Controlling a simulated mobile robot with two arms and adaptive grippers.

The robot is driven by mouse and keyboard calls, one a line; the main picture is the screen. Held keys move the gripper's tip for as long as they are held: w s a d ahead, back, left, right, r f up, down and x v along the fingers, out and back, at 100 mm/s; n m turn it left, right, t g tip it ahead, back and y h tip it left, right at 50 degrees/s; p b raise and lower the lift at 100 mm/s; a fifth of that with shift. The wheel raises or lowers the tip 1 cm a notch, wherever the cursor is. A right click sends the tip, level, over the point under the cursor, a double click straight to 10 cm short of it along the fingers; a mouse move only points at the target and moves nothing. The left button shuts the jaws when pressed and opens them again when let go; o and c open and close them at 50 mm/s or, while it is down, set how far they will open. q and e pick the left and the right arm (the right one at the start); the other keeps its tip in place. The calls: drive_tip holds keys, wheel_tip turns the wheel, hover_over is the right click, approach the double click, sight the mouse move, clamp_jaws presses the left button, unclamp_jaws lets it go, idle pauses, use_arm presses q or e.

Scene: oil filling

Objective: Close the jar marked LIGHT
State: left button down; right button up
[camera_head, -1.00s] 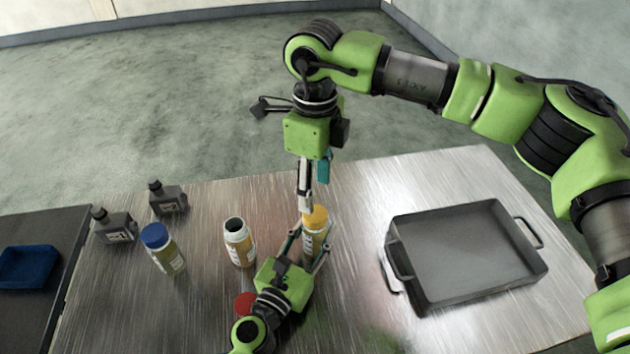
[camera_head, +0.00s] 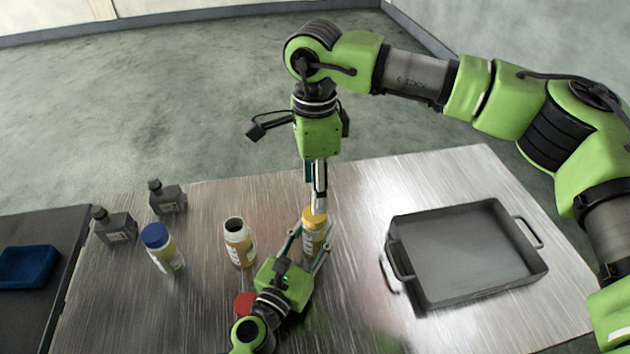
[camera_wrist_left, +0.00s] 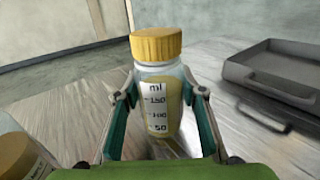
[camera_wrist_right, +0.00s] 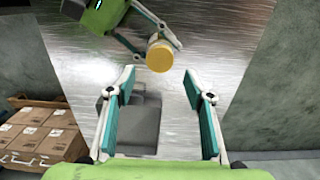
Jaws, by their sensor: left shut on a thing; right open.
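A clear jar with a yellow lid (camera_head: 312,245) stands upright on the metal table. My left gripper (camera_wrist_left: 160,105) is shut around its body, and a scale in ml shows in the left wrist view. I cannot read the word LIGHT on any jar. The lid (camera_wrist_left: 156,44) sits on top of the jar; how tightly cannot be told. My right gripper (camera_wrist_right: 160,85) is open and points down from above. In the right wrist view the lid (camera_wrist_right: 160,55) appears just past the fingertips, with nothing between the fingers.
An open jar (camera_head: 238,245) and a blue-lidded jar (camera_head: 163,248) stand to the left. A red lid (camera_head: 245,303) shows beside my left gripper. Two grey bottles (camera_head: 115,228) (camera_head: 167,198) stand further back. A grey tray (camera_head: 470,255) occupies the right side.

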wheel_tip(320, 180, down, 7)
drive_tip(key=shift+f, duration=0.15)
idle(0.4)
drive_tip(key=c, duration=1.1)
drive_tip(key=shift+m, duration=0.9)
drive_tip(key=shift+c, duration=0.2)
drive_tip(key=o, duration=1.2)
drive_tip(key=shift+r, duration=2.3)
drive_tip(key=shift+c, duration=0.3)
